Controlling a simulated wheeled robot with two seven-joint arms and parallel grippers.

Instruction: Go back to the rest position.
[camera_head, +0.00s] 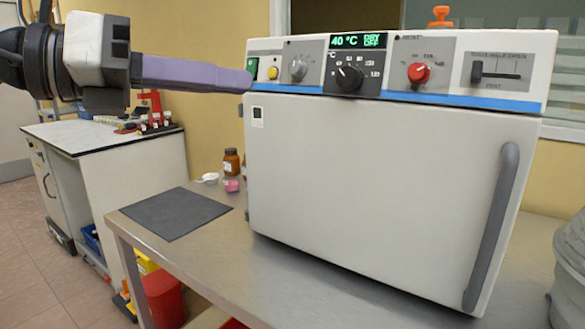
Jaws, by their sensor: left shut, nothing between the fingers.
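My left gripper (246,79) comes in from the upper left, with its purple fingers shut and empty. Its tips are close to the green button (252,69) at the left end of the oven's control panel; whether they touch it I cannot tell. The white oven (370,180) stands on a metal table, with its door closed. Its display (358,41) is lit green and reads 40 °C. My right gripper is not in view.
A dark mat (175,213) lies on the metal table (205,255) left of the oven. A brown bottle (231,162) and small cups stand behind it. A white cabinet (120,180) is further left. A grey container (572,265) is at the right edge.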

